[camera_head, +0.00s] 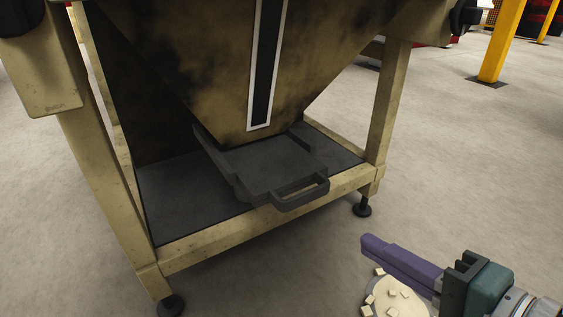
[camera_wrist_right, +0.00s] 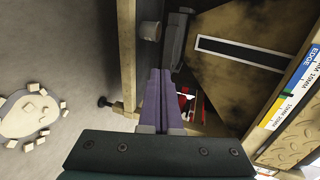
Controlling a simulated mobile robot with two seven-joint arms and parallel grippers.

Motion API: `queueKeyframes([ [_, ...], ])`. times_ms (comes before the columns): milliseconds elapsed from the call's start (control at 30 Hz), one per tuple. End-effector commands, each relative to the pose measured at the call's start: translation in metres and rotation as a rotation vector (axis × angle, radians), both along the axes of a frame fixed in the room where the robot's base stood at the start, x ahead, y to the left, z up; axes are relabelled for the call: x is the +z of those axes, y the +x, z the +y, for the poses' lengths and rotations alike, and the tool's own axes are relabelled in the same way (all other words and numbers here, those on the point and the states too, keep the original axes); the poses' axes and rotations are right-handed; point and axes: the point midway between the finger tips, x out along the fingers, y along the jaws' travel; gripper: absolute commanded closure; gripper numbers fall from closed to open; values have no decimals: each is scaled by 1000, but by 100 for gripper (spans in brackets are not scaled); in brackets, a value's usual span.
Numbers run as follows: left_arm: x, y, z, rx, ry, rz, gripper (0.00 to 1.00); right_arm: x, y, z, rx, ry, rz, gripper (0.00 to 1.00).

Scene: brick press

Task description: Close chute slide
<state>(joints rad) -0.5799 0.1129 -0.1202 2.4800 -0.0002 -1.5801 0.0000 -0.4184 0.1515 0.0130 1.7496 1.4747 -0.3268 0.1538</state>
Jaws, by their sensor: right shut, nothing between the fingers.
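The chute slide (camera_head: 272,165) is a dark grey plate under the mouth of the hopper. It sticks out toward the front, and its looped handle (camera_head: 302,195) overhangs the front beam of the frame. My right gripper (camera_head: 368,246) has purple fingers, shut and empty, in front of the frame and to the right of the handle, apart from it. In the right wrist view the shut fingers (camera_wrist_right: 160,78) point toward the grey slide (camera_wrist_right: 178,42), seen nearly edge-on. My left gripper is not in view.
The worn hopper (camera_head: 215,90) stands on a beige frame with a front beam (camera_head: 225,238) and a right leg (camera_head: 388,105). A pale round patch with several small chunks (camera_head: 392,298) is on the floor beneath my right gripper. Open floor lies right; a yellow post (camera_head: 503,40) stands farther back.

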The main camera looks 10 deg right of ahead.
Motion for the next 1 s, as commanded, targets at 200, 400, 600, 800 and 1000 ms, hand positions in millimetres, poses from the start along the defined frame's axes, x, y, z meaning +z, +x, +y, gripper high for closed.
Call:
queueKeyframes([
  [200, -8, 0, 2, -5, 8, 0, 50, -15, 45, 16, 1, 3, -3, 100],
  [400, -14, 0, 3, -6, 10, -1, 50, -21, 78, 29, 0, 3, -3, 100],
  [600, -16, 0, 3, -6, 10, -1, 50, -22, 97, 36, 1, 2, -1, 100],
  [800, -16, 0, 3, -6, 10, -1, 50, -21, 101, 37, 1, 1, -1, 100],
  [1000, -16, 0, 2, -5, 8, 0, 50, -21, 101, 37, 1, 1, -1, 100],
])
